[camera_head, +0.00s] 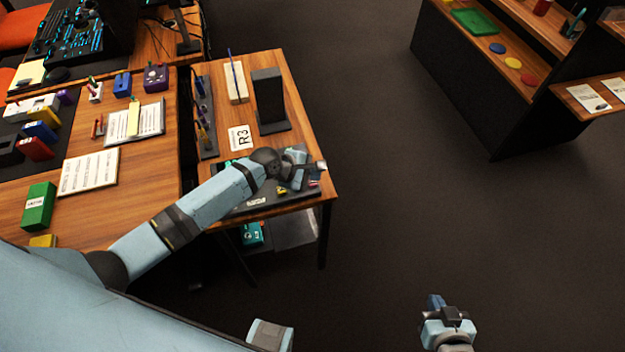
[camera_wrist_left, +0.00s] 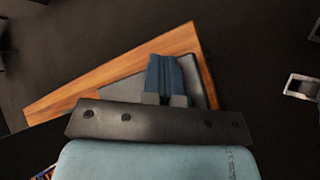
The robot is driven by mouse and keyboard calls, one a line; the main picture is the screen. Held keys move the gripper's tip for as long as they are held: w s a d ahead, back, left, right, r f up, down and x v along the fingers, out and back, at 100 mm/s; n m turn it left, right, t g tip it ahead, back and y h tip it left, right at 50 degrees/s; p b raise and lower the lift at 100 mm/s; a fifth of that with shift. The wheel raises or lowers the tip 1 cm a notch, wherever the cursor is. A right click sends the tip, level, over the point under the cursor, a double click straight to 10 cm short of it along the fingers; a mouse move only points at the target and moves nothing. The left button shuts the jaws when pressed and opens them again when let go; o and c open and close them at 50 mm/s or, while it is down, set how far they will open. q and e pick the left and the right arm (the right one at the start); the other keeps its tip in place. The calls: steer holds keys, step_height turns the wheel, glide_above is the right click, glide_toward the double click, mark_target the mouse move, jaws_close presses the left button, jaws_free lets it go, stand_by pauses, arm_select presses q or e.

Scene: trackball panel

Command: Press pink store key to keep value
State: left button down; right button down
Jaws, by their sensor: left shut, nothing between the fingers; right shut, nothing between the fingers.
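A dark grey panel (camera_head: 236,207) lies at the front of the small wooden table, with a white label and a small yellow part (camera_head: 282,190) on it. My left gripper (camera_head: 297,179) is over the right part of this panel, shut and empty, and its arm covers much of the panel. In the left wrist view the shut blue fingers (camera_wrist_left: 165,78) are in front of the panel's grey surface (camera_wrist_left: 120,90); whether they touch it I cannot tell. I cannot make out the pink store key. My right gripper (camera_head: 437,303) is shut and empty over the floor.
A dark upright block (camera_head: 268,95) and a white R3 card (camera_head: 240,138) are behind the panel. A desk with papers (camera_head: 88,172) and a green box (camera_head: 38,206) is at left. A shelf unit (camera_head: 480,90) stands back right. Floor between is clear.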

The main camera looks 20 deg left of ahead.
mark_target(312, 183)
arm_select(q)
steer(key=shift+r+p, duration=2.5)
steer(key=shift+p, duration=0.25)
steer(key=shift+f, duration=0.1)
steer(key=s+a+m+t+y, duration=0.1)
steer(key=s+m+t+y, duration=0.1)
steer(key=s+m, duration=0.8)
steer(key=s+a+r+m+t+y, duration=0.1)
steer(key=s+a+m+t, duration=0.1)
steer(key=s+m, duration=0.8)
steer(key=s+t, duration=0.1)
steer(key=s, duration=0.3)
steer(key=shift+s+a+y, duration=0.15)
steer(key=shift+a+y, duration=0.1)
steer(key=shift+y, duration=0.15)
steer(key=shift+r, duration=0.1)
